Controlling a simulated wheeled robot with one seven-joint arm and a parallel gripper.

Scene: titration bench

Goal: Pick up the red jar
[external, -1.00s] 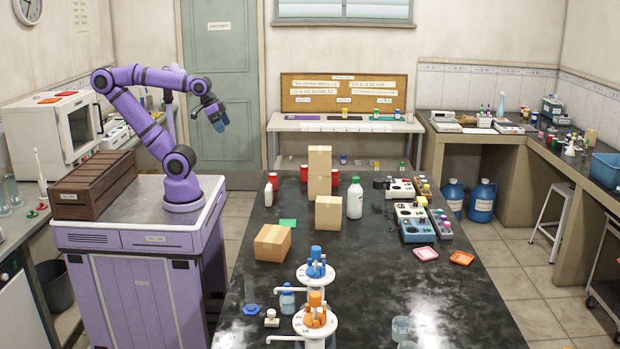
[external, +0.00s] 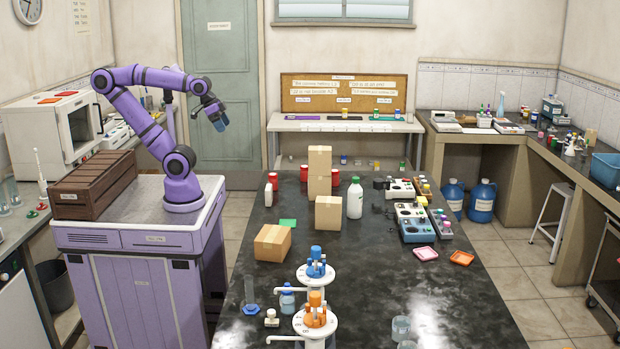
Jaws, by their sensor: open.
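Three red jar-like containers stand at the far end of the black bench: a left red jar (external: 273,177), a middle red jar (external: 304,173) partly behind a cardboard box, and a right red jar (external: 335,178) beside the box stack. I cannot tell which one the task means. My gripper (external: 220,124) is raised in front of the grey-green door, to the left of the bench and well apart from all three. It points down, open and empty, with bluish fingers.
Stacked cardboard boxes (external: 319,172), another box (external: 328,213) and a white bottle (external: 355,199) stand near the jars. A white red-capped bottle (external: 268,194) stands before the left jar. A low box (external: 272,243) and burette stands (external: 316,322) are nearer.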

